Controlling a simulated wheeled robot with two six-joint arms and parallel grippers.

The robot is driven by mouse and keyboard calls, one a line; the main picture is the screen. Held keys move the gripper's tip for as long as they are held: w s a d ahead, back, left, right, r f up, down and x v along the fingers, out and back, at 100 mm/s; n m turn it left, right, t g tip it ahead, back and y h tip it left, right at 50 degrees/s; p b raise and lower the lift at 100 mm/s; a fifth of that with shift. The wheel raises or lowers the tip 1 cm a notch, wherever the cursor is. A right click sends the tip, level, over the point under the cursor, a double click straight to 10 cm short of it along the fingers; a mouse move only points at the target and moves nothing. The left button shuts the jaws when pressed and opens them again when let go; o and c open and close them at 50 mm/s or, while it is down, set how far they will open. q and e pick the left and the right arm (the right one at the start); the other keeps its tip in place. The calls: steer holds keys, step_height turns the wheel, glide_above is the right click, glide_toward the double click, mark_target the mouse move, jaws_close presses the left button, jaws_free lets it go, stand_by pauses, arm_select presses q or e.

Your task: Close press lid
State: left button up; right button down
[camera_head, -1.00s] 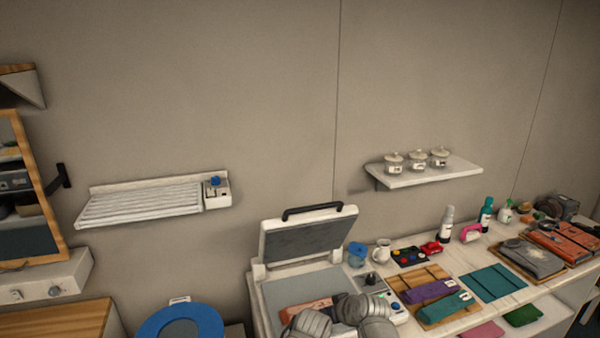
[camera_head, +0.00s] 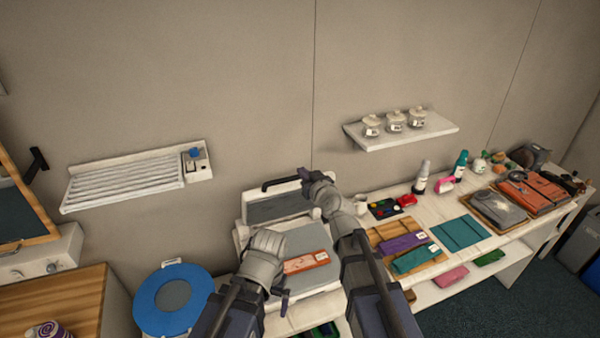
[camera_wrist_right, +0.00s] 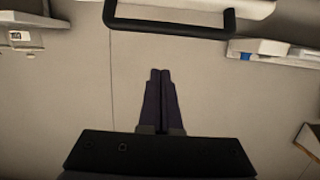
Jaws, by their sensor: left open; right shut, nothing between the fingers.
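The white press (camera_head: 243,235) stands on the counter with its lid (camera_head: 272,208) raised, its grey underside facing me. The black lid handle (camera_head: 280,183) is along the top edge. An orange-brown folded cloth with a pale label (camera_head: 305,262) lies on the grey press bed (camera_head: 308,238). My right gripper (camera_head: 308,178) is shut and empty by the right end of the handle. In the right wrist view its fingers (camera_wrist_right: 158,72) are together, apart in the picture from the handle (camera_wrist_right: 170,31). My left gripper (camera_head: 284,300) is open and empty, low at the press's front; it partly hides the bed.
A wall shelf with jars (camera_head: 400,138) is above and right of the press. A mug (camera_head: 360,203), a paint palette (camera_head: 384,208) and a wooden board with folded cloths (camera_head: 385,232) stand to the right.

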mark_target(296, 177)
steer(key=b+x, duration=0.2)
steer(key=x, duration=0.7)
steer(key=shift+f, duration=0.1)
steer(key=shift+s+d+f+b, duration=0.2)
steer(key=shift+s+f+b, duration=0.35)
steer(key=shift+f+b, duration=0.05)
steer(key=shift+s+d+f+b, duration=0.15)
steer(key=shift+s+f+b, duration=0.4)
steer(key=shift+s+f, duration=0.1)
steer(key=shift+s+d, duration=0.1)
steer(key=shift+s, duration=0.05)
steer(key=shift+s+f, duration=0.1)
